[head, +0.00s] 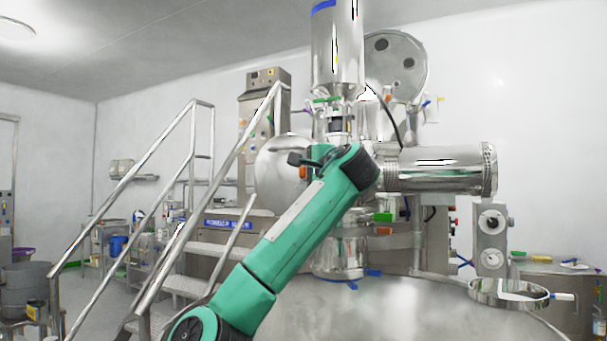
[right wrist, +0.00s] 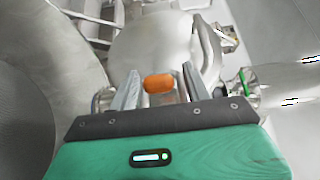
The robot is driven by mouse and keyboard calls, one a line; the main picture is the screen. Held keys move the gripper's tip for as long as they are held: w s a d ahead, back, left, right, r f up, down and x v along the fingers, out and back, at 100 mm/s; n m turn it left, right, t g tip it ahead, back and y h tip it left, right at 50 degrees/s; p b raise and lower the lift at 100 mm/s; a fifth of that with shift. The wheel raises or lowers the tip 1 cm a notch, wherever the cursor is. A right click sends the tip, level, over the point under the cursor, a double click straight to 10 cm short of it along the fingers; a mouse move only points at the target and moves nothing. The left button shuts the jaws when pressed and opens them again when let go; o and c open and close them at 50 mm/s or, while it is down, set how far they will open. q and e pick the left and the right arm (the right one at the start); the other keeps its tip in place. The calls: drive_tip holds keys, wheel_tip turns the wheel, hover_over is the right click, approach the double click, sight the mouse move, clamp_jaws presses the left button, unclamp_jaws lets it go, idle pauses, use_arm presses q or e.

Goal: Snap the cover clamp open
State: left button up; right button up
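An orange-gripped lever (right wrist: 158,83), which looks like the cover clamp's handle, is in the middle of the right wrist view. It stands in front of a rounded steel body. My right gripper (right wrist: 160,71) is open, with one grey finger on each side of the orange grip. A small gap shows between the grip and each finger. My left gripper is not in view.
A steel stair with handrails (head: 213,150) stands at the left. A vertical steel column (head: 338,45) and a horizontal steel cylinder (head: 440,170) are close to my arm. A steel ring (head: 508,300) lies at the lower right. In the wrist view, a bent steel pipe (right wrist: 213,50) passes near the right finger.

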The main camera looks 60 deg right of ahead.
drive_tip(key=shift+a, duration=0.1)
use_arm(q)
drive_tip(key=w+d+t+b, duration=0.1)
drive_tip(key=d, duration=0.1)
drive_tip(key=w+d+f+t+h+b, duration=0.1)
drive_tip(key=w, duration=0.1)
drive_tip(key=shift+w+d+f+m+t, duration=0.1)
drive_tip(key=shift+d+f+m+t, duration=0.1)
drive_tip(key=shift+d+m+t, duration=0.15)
use_arm(e)
drive_tip(key=v, duration=1.3)
drive_tip(key=shift+s+a, duration=0.2)
drive_tip(key=shift+s, duration=0.15)
